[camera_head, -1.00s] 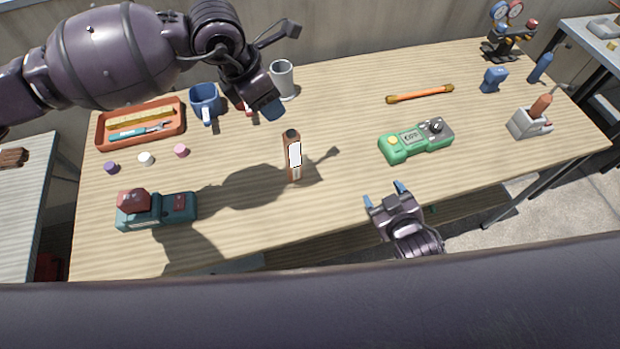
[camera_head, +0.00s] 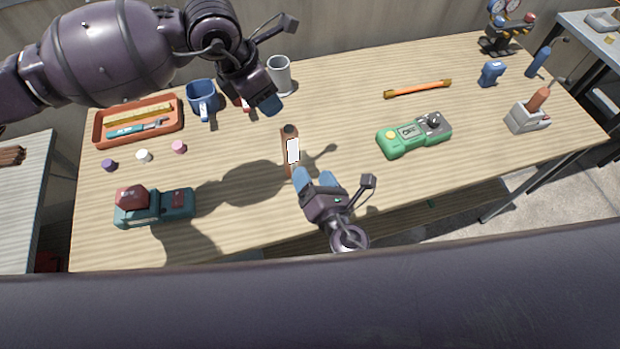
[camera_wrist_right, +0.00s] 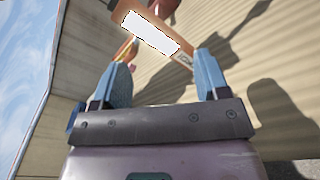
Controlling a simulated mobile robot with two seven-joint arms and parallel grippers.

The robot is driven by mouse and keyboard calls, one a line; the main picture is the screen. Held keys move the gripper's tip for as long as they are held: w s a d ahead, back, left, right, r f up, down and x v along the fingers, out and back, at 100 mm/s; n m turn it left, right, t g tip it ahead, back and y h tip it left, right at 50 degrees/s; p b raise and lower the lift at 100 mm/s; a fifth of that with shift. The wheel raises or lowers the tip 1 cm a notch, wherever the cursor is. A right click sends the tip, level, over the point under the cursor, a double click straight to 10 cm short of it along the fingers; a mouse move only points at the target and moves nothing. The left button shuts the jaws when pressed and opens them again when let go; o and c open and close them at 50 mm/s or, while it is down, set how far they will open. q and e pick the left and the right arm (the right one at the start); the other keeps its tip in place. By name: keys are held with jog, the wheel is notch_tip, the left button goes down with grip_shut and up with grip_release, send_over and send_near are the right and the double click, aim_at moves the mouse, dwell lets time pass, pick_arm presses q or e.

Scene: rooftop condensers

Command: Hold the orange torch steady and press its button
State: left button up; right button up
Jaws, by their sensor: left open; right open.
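The orange torch (camera_head: 290,152) looks like a slim orange-brown upright body with a dark top and a white label. It stands near the middle of the wooden table. My right gripper (camera_head: 317,178) is open and empty, just in front of the torch and to its right. In the right wrist view the torch (camera_wrist_right: 150,33) lies ahead of the open fingertips (camera_wrist_right: 163,68), not clearly between them. My left gripper (camera_head: 267,103) is open above the table, behind and left of the torch, with blue tips pointing down. I cannot make out the button.
A grey cup (camera_head: 279,74), a blue mug (camera_head: 201,99) and a red tray (camera_head: 138,122) are at the back left. A teal device (camera_head: 154,206) is at the front left. A green meter (camera_head: 414,135) and an orange stick (camera_head: 418,89) lie right. Table between torch and meter is clear.

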aim_at(293, 149)
jog(key=w+a+n, duration=0.1)
jog(key=w+n, duration=0.1)
jog(key=w, duration=0.1)
jog(key=w+a+n, duration=0.2)
jog(key=w+n, duration=0.1)
jog(key=w+a+n, duration=0.1)
jog(key=w+n, duration=0.2)
jog(key=shift+w+a+r+t+y, duration=0.15)
jog(key=shift+w+a+t+y, duration=0.15)
jog(key=shift+w+y, duration=0.1)
jog(key=shift+s, duration=0.1)
dwell(0.4)
pick_arm(q)
jog(key=shift+c, duration=0.3)
pick_arm(e)
jog(key=c, duration=1.1)
pick_arm(q)
grip_shut()
pick_arm(e)
jog(key=shift+c, duration=0.2)
